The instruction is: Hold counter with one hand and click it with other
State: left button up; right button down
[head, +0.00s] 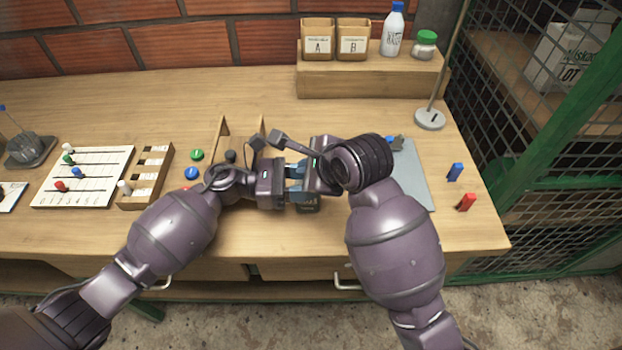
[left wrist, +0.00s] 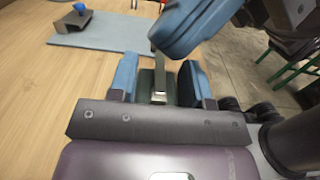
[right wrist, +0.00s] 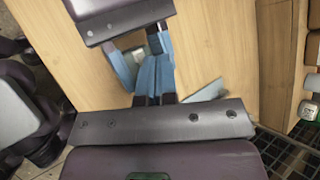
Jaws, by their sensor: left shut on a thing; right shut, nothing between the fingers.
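The counter (left wrist: 146,84) is a small dark green thing with a metal part, seen in the left wrist view between the blue fingers of my left gripper (left wrist: 159,82). My left gripper is shut on it and holds it over the front middle of the bench. It also shows in the right wrist view (right wrist: 136,55), partly hidden by fingers. My right gripper (right wrist: 154,78) is shut and empty, its blue fingertips together right beside the counter's metal part. I cannot tell whether they touch. In the head view the two grippers meet and hide most of the counter.
A grey mat (head: 410,175) with a small blue-topped thing lies right of the grippers. Blue (head: 455,172) and red (head: 467,202) pegs stand near the right edge. A white board (head: 85,176) and a wooden rack (head: 145,176) lie left. A wooden shelf (head: 370,80) stands behind.

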jog(key=shift+a+r, duration=0.1)
jog(key=shift+r, duration=2.15)
pick_arm(q)
jog(key=o, duration=1)
jog(key=shift+o, duration=0.2)
jog(key=a, duration=1.2)
